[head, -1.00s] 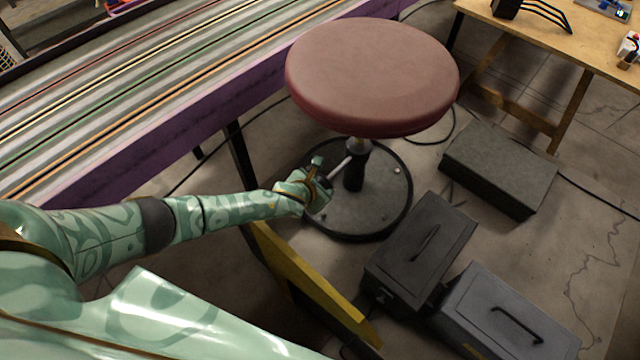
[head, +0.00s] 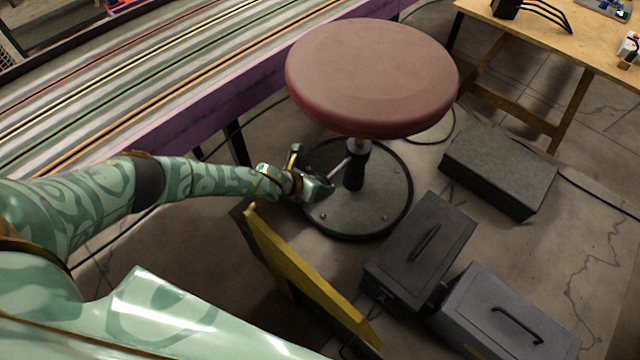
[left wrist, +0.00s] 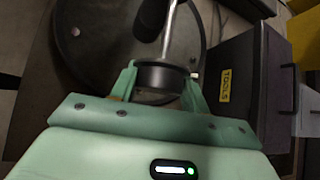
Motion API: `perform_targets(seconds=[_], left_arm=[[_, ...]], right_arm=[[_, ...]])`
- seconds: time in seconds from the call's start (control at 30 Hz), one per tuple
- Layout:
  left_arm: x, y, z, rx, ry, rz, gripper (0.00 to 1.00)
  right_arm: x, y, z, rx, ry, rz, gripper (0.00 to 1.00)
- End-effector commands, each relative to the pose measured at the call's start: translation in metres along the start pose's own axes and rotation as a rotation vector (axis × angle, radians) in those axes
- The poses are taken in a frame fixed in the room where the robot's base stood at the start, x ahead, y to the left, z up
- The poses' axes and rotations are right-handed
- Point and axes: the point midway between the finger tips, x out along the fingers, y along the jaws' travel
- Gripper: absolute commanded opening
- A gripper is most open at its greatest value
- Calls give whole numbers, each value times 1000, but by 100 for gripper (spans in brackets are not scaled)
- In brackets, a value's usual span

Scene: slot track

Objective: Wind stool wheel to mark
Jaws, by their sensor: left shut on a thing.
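The stool has a round dark red seat (head: 372,75), a short black column (head: 355,168) and a round dark base (head: 372,215) on the floor. A silver rod (head: 341,167) sticks out from the column under the seat. My left gripper (head: 322,184) is at the outer end of this rod, left of the column and above the base. In the left wrist view its two green fingers (left wrist: 163,82) are shut on a black round part (left wrist: 160,74) at the rod's end, which I take for the wheel. I cannot make out a mark. My right gripper is not in view.
Two dark toolboxes (head: 421,250) (head: 512,318) stand right of the base, and a grey block (head: 498,168) lies behind them. A yellow-edged panel (head: 300,275) stands in front of the base. The purple-edged track (head: 150,165) is at left, a wooden table (head: 570,40) at back right.

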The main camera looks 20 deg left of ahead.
Motion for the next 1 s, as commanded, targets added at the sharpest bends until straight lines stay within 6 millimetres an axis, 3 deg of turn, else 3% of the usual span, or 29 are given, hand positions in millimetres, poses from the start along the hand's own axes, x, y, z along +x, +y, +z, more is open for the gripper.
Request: perform_targets(seconds=[0.3,0.83,0.87,0.9,1.0], left_arm=[[1,2,-2,-90,2,-88,23],[0,2,-1,-109,1,-106,23],[0,2,-1,-108,1,-106,54],[0,2,-1,-108,1,-106,65],[0,1,-1,-108,0,-107,67]], right_arm=[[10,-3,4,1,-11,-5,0],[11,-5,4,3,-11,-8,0],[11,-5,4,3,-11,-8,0],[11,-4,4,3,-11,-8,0],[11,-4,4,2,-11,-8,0]])
